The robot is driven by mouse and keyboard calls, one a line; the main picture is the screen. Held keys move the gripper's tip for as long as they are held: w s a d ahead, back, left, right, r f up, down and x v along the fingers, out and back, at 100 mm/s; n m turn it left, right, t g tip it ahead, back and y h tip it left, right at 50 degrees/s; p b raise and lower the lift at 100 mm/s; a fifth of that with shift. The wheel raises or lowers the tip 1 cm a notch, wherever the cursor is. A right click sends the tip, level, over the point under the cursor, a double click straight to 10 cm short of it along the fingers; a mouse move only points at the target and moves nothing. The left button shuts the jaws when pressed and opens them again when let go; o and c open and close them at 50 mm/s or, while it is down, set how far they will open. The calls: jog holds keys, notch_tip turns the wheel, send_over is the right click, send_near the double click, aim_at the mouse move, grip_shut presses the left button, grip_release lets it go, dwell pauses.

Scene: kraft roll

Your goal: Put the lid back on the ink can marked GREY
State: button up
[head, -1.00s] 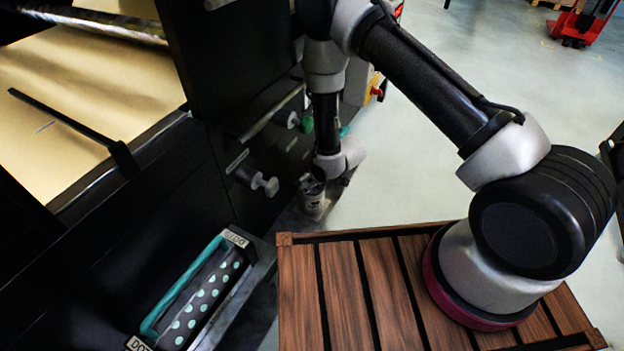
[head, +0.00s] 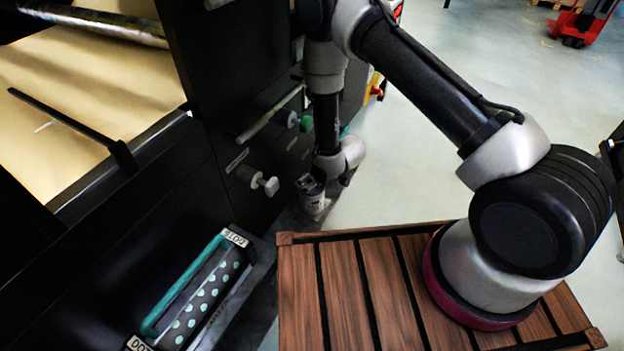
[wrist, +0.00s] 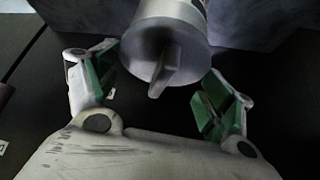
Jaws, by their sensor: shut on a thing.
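A small can with a pale label (head: 314,206) stands on the ledge at the foot of the dark machine in the head view. My gripper (wrist: 160,80) is at the top of this can, small and partly hidden there by my arm. I cannot tell whether the lid is seated or slightly above the can, and the word on the label is not readable.
A slatted wooden crate top (head: 345,290) fills the front right. A tray with a dotted roller (head: 195,305) lies at the lower left. A grey knob (head: 268,186) and a green knob (head: 306,123) stick out of the machine near my wrist. Open floor lies to the right.

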jog(key=o, duration=0.9)
jog(key=shift+c, duration=0.2)
jog(key=shift+r, duration=3.5)
jog(key=shift+c, duration=0.4)
grip_shut()
jog(key=shift+f, duration=0.2)
